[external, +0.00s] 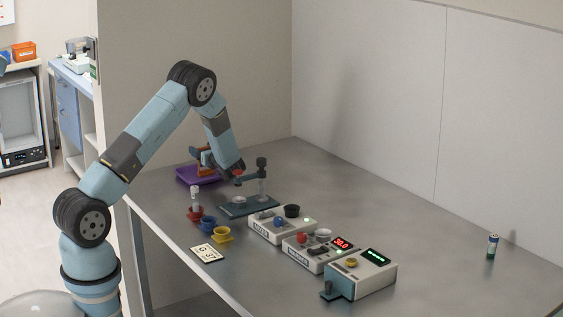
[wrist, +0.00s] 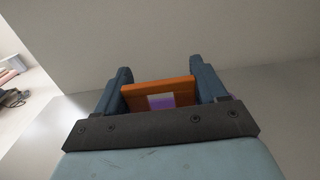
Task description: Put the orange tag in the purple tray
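My gripper (external: 203,158) is at the far left of the table, just over the purple tray (external: 186,179). In the wrist view the orange tag (wrist: 180,89) lies between the two fingers of my gripper (wrist: 161,82), which touch it at both sides. A pale and purple square shows in its middle; I cannot tell whether this is an opening or a mark. In the external view the orange tag (external: 206,171) shows below the fingers, partly covered by my arm. I cannot tell whether it touches the tray.
A dark stand with a clamp (external: 262,184) is close right of my gripper. Red, blue and yellow cups (external: 222,235), a printed card (external: 207,253) and several white instruments (external: 361,272) stand nearer the front. A small vial (external: 492,246) is far right. The back right of the table is clear.

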